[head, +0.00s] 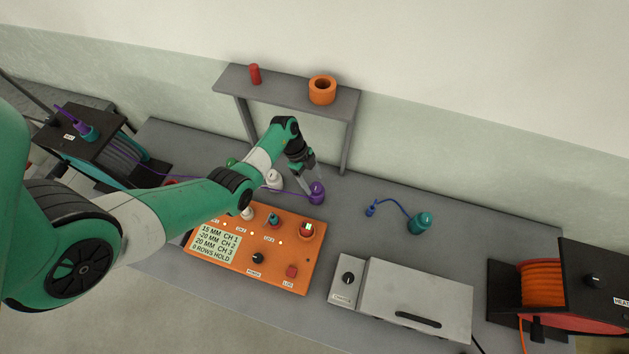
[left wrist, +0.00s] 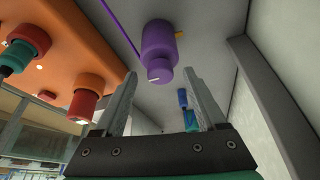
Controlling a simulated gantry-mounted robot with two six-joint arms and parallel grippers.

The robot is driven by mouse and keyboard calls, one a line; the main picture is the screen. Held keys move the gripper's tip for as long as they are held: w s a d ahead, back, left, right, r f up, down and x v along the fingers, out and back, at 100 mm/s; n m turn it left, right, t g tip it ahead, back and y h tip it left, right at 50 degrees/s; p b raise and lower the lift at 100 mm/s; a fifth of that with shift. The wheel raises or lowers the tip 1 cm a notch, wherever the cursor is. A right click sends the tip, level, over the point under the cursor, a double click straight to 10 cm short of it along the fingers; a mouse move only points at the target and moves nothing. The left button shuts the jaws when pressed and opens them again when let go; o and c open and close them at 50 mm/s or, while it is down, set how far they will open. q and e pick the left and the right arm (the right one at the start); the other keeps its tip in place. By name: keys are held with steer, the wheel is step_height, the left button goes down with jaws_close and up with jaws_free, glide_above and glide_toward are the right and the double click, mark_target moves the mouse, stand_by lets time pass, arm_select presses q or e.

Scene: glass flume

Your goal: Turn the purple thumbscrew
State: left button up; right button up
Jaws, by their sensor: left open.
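The purple thumbscrew (head: 317,187) tops a purple cylindrical body on the grey bench, just behind the orange box. In the left wrist view the thumbscrew (left wrist: 159,71) is a short round knob with a pale mark, at the end of the wider purple body. A purple cord runs from that body. My left gripper (head: 309,180) is close to the thumbscrew. Its jaws (left wrist: 160,76) are apart, with the thumbscrew showing between the fingertips and no clear contact. In the head view the fingers partly overlap the purple part. My right gripper is not in view.
The orange control box (head: 273,258) with knobs and a display stands in front. A white part (head: 273,179) is left of the gripper, a teal one (head: 421,223) with a blue cord right. A grey shelf (head: 290,88) rises behind. A grey case (head: 415,298) sits front right.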

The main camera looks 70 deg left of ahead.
arm_select(q)
steer(key=shift+w+d+f+b, duration=0.2)
steer(key=shift+d+f+b, duration=0.15)
steer(key=shift+f, duration=0.2)
jaws_close()
steer(key=shift+w+m, duration=0.1)
steer(key=shift+m, duration=0.2)
